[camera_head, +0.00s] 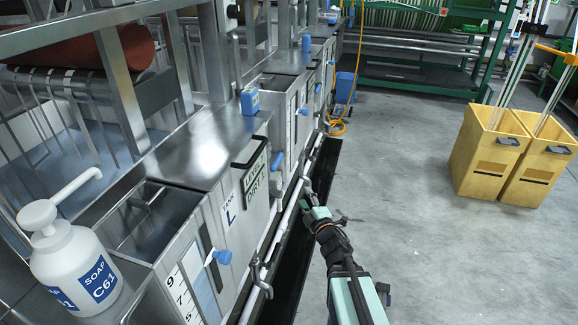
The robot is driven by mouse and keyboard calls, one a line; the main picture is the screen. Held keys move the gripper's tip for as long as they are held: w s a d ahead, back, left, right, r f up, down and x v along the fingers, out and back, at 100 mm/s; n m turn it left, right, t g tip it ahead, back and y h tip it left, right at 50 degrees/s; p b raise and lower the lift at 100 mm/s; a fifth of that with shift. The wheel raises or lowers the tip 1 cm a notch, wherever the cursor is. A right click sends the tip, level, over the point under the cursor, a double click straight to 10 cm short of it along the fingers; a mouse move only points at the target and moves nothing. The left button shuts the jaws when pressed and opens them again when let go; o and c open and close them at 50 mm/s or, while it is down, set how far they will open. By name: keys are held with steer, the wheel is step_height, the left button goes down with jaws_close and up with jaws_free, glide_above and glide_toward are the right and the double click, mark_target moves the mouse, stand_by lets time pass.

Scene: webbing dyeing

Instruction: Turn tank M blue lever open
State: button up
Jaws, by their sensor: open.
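A row of steel tanks runs away from me on the left. The nearest readable label is tank L (229,214); I cannot read an M label. A blue lever (220,257) sits on the near tank front, and another blue lever (277,161) sits further along, past the hanging sign. Which of these belongs to tank M I cannot tell. My gripper (308,194) is open, low beside the pipe along the tank fronts, to the right of and below the further blue lever. It looks empty, and whether it touches the pipe is unclear.
A white soap bottle (75,262) stands at the near left. A dark floor channel (290,250) runs beside the tanks. Yellow bins (487,152) with poles stand at the right, and a green rack (420,75) at the back. The grey floor between is clear.

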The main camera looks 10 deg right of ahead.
mark_target(276, 163)
steer(key=w+a+r+n+y, duration=0.1)
steer(key=w+a, duration=0.1)
steer(key=w, duration=0.3)
steer(key=w+a+r+n+y+p, duration=0.1)
steer(key=w+a+r, duration=0.1)
steer(key=w, duration=0.3)
steer(key=w+a+r+n, duration=0.1)
steer(key=w+a, duration=0.2)
steer(key=w, duration=0.3)
steer(key=shift+a+r+t+y+p, duration=0.1)
steer(key=shift+r+t+y+p, duration=0.25)
steer(key=shift+r+t+y, duration=0.05)
jaws_close()
